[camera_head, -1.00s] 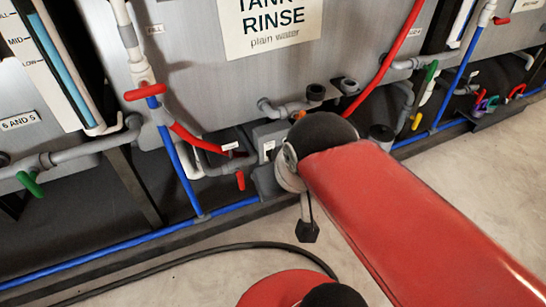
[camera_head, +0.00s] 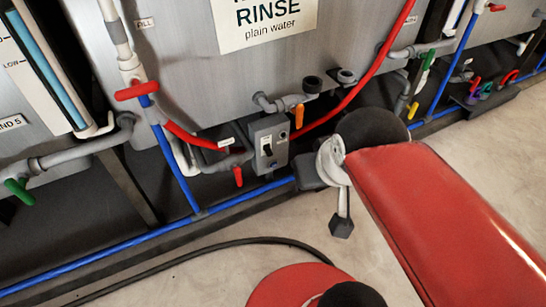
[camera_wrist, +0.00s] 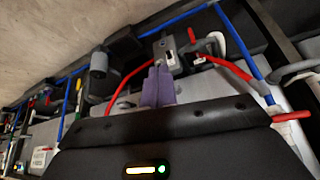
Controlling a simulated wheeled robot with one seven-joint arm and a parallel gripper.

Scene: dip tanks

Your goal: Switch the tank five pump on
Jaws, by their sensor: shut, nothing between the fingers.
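A grey pump box (camera_head: 268,142) with a small dark switch on its face sits low in front of the steel tank (camera_head: 190,70), below the RINSE plain water sign (camera_head: 264,20). The tank's number is cut off by the picture's top. I cannot tell the switch's position. In the wrist view the box (camera_wrist: 166,50) is just beyond my gripper (camera_wrist: 158,70). Its two purple fingers are together, empty, and point towards the box; I cannot tell whether they touch it. In the head view my arm stands right of the box, and my fingers cannot be made out.
A red-handled valve (camera_head: 138,91), a small red lever (camera_head: 238,176) and an orange handle (camera_head: 299,116) surround the box. A red hose (camera_head: 350,105) curves down behind it. Blue pipe (camera_head: 160,229) runs along the base. A black hose (camera_head: 200,254) lies on the open floor.

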